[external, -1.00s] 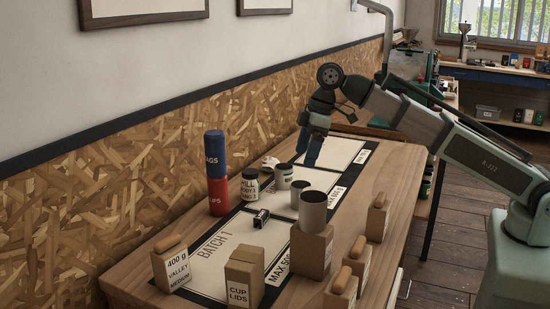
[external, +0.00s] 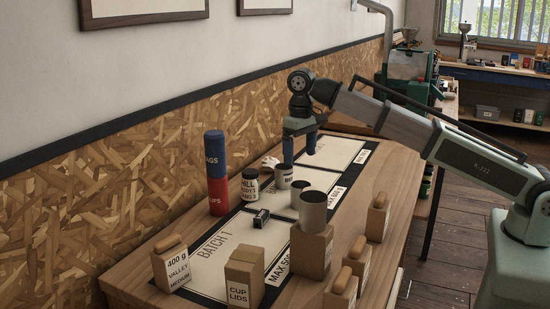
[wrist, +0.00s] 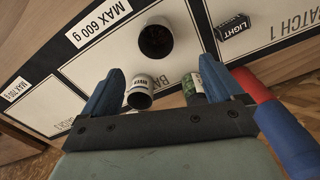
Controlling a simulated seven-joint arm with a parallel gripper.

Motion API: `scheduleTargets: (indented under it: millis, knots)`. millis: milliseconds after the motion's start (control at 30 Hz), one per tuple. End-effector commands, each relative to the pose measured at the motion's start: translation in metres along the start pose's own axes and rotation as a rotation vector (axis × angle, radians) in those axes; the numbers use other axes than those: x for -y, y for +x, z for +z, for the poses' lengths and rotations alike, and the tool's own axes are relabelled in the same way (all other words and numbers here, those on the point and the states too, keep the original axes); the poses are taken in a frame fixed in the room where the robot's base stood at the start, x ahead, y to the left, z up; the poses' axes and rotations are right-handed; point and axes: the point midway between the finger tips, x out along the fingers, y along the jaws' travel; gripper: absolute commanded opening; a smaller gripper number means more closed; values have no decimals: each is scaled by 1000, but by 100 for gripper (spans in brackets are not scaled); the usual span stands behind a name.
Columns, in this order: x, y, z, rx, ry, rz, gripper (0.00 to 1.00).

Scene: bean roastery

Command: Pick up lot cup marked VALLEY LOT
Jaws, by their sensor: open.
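My gripper (external: 299,157) is open and points down, above two small metal cups on the table. One cup (external: 284,178) stands left of the other cup (external: 299,191), close under the fingers. The wrist view shows my open gripper (wrist: 162,66) with a white-labelled cup (wrist: 140,95) between the fingers' lines, apart from both. A green-labelled container (wrist: 193,90) shows beside it, partly hidden by my gripper. I cannot read VALLEY LOT on any cup. A dark-lidded jar marked HILL (external: 250,186) stands left of the cups.
A red and blue cylinder (external: 216,180) stands at the wall side. A tall metal cup (external: 313,210) sits on a box right of the small cups. A small black box (external: 261,218) and a CUP LIDS box (external: 244,275) stand nearer. The far mat (external: 335,152) is clear.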

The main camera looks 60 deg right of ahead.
Motion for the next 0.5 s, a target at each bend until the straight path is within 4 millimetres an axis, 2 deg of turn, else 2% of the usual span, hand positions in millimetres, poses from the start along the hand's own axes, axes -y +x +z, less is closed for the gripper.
scheduleTargets:
  millis: [167, 500]
  knots:
    - [0, 11, 1, 1, 38, 0, 94]
    - [-1, 64, 1, 1, 36, 0, 94]
